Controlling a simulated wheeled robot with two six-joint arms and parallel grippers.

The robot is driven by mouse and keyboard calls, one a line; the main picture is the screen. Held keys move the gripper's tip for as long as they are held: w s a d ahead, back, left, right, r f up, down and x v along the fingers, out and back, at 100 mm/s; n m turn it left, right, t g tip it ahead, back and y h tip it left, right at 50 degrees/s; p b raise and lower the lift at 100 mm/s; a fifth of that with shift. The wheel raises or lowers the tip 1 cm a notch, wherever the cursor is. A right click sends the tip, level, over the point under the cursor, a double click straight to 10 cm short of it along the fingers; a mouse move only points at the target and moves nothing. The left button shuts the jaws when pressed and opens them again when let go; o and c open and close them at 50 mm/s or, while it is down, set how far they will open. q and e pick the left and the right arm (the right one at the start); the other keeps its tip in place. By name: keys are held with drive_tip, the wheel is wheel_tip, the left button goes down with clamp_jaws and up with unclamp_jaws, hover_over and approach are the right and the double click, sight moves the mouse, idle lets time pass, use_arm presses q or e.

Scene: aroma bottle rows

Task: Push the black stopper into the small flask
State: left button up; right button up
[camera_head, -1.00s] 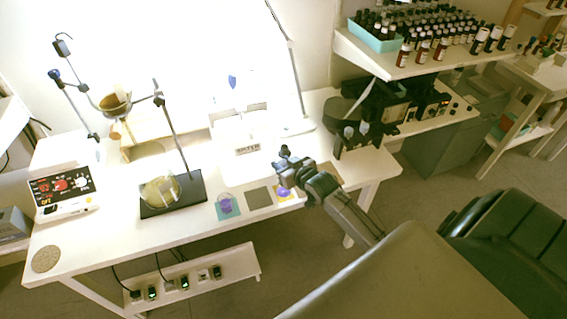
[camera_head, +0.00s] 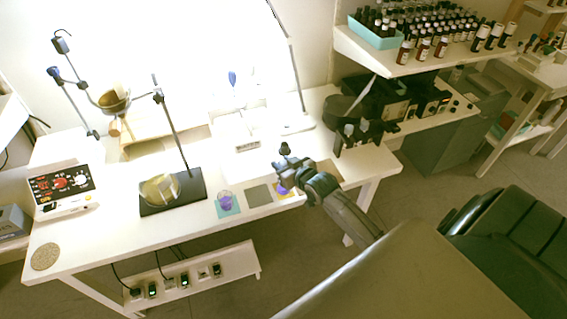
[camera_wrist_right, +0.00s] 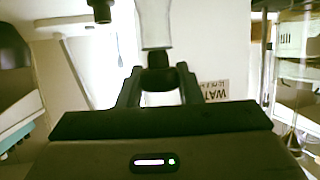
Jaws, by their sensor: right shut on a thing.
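My right gripper (camera_head: 284,164) is above the front right part of the white table. In the right wrist view, my right gripper (camera_wrist_right: 158,88) is shut on the black stopper (camera_wrist_right: 158,76), which sits between its two fingers. A clear glass piece (camera_wrist_right: 155,25) lies just beyond the stopper in that view. I cannot tell whether they touch. A small flask with purple contents (camera_head: 225,201) stands on a teal mat. Another purple thing (camera_head: 283,188) is on a yellow mat below my right gripper, partly hidden. My left gripper is not in view.
A grey mat (camera_head: 258,195) lies empty between the teal and yellow mats. Bottle rows fill the shelf (camera_head: 435,61).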

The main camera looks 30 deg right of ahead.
drive_tip(key=shift+f+b, duration=0.4)
drive_tip(key=shift+f, duration=0.4)
drive_tip(key=o, duration=1)
drive_tip(key=shift+o, duration=0.2)
drive_tip(key=shift+s, duration=0.1)
drive_tip(key=b+v, duration=0.1)
drive_tip(key=v, duration=0.9)
drive_tip(key=shift+s+r, duration=0.2)
drive_tip(key=shift+s, duration=0.1)
